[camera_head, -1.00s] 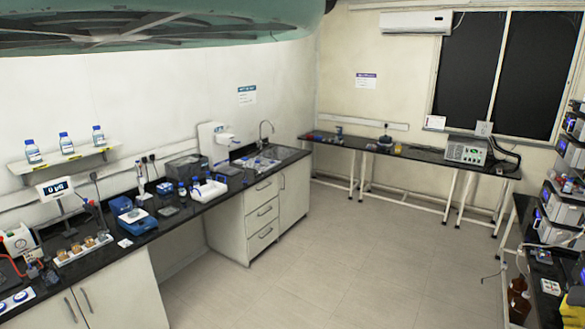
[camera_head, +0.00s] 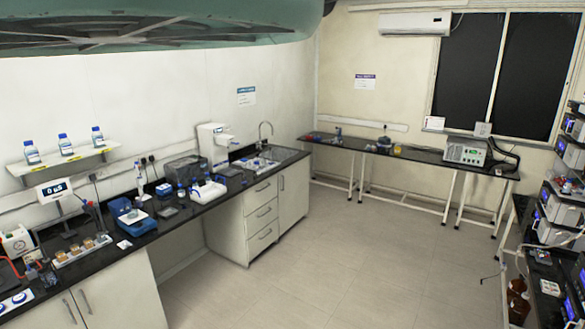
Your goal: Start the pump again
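Stacks of instrument modules (camera_head: 560,215) stand on a dark bench at the right edge, partly cut off by the frame. Small lit displays show on some modules. A white device (camera_head: 15,241) with a red hose beside it sits at the far left end of the left bench. I cannot tell from this view which unit is the pump, or whether one is running. My gripper is not in view.
A grey instrument (camera_head: 465,151) stands on the back bench. Brown bottles (camera_head: 518,300) are low at the right. The tiled floor (camera_head: 320,260) between is clear.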

